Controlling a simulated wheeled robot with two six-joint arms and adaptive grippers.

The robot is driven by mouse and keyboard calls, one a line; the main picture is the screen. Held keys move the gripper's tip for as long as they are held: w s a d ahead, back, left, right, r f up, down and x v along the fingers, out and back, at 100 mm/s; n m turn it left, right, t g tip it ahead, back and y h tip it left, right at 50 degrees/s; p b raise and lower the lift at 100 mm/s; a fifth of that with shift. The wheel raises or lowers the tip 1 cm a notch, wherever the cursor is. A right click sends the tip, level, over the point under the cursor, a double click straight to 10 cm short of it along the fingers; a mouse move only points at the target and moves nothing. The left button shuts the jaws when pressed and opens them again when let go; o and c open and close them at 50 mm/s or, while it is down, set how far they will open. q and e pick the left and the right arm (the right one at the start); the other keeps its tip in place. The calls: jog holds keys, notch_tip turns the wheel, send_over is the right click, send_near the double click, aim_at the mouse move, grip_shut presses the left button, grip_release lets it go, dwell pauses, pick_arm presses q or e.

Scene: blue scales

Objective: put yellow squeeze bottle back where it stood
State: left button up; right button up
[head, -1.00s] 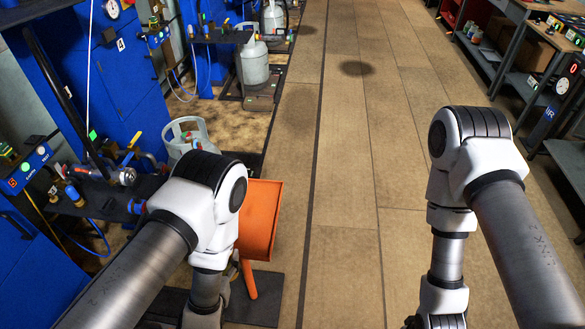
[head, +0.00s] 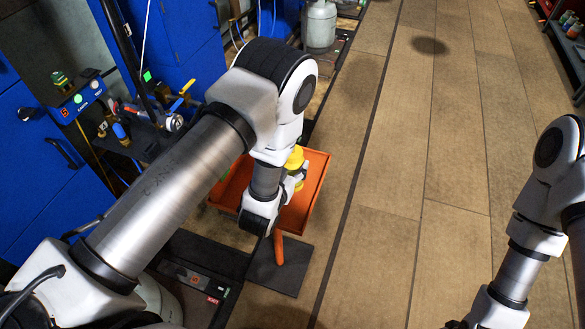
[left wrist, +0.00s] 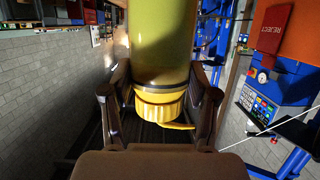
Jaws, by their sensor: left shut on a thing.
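The yellow squeeze bottle (left wrist: 163,45) fills the upper middle of the left wrist view, with its ribbed yellow cap and thin nozzle toward the camera. My left gripper (left wrist: 159,80) is shut on it, with one brown finger on each side. The bottle's far end runs out of that picture. In the head view, a yellow thing (head: 295,157) shows just right of my left forearm, above an orange tray; my arm hides most of the left gripper. Only a dark bit beside my right wrist shows at the bottom edge, too little to read the right gripper.
A dark bench (head: 150,138) with valves and blue cabinets (head: 170,45) stand at the left. A grey gas cylinder (head: 319,27) stands farther back. The tan floor right of them is clear.

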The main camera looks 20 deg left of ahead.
pick_arm(q)
jog(key=shift+w+a, duration=0.25)
jog(key=shift+w, duration=0.35)
jog(key=shift+w+a, duration=0.2)
jog(key=shift+w, duration=0.35)
jog(key=f, duration=0.1)
jog(key=f+p, duration=0.1)
jog(key=f, duration=0.1)
jog(key=shift+w+d+f+p, duration=0.1)
jog(key=shift+w+f+p, duration=0.2)
jog(key=shift+f, duration=0.1)
jog(key=shift+f+b, duration=0.2)
jog(key=shift+b, duration=0.1)
jog(key=o, duration=1.4)
